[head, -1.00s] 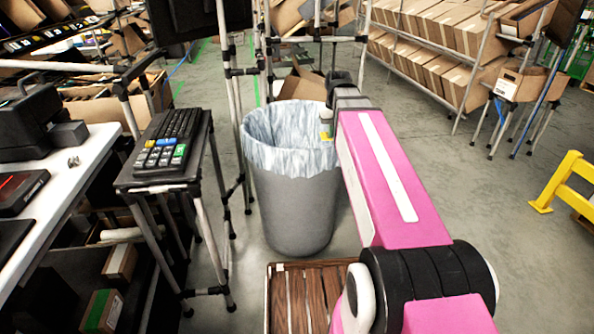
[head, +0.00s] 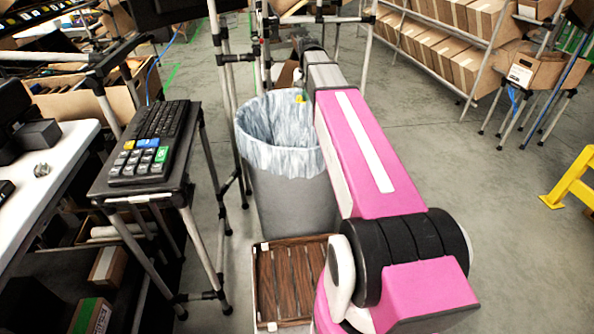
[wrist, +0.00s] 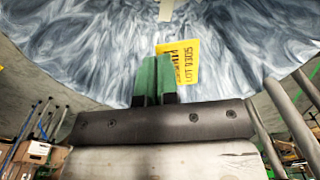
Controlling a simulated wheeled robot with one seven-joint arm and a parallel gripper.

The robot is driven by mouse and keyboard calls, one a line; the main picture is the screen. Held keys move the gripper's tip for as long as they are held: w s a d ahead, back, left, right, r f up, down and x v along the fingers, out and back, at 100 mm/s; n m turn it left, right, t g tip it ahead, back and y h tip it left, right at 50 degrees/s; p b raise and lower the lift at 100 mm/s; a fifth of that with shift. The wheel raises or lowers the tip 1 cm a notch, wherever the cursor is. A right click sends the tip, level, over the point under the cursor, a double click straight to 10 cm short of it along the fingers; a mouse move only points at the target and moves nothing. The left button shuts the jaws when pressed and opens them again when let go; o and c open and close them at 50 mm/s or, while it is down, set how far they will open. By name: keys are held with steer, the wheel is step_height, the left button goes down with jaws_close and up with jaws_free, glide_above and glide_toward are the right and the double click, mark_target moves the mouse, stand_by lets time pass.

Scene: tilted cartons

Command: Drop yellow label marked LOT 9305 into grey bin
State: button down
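In the head view the label (head: 299,97) is a small yellow patch over the bin's mouth. The fingers are hidden there by my arm. The grey bin (head: 290,205) stands on the floor with a blue-white marbled liner (head: 262,152) folded over its rim. The liner (wrist: 80,50) fills the background beyond the label in the wrist view.
A black stand (head: 135,185) with a keyboard (head: 157,140) is left of the bin. A brown slatted wooden platform (head: 290,285) lies in front of it. Metal pipe posts (head: 222,80) rise beside it.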

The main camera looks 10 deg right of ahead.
step_height(320, 180, down, 6)
steer(key=shift+r, duration=0.15)
stand_by(0.4)
steer(key=c, duration=1.3)
jaws_free()
steer(key=shift+r, duration=0.1)
step_height(320, 180, up, 11)
steer(key=shift+s+d+f, duration=0.1)
steer(key=shift+d+f, duration=0.05)
steer(key=shift+f, duration=0.05)
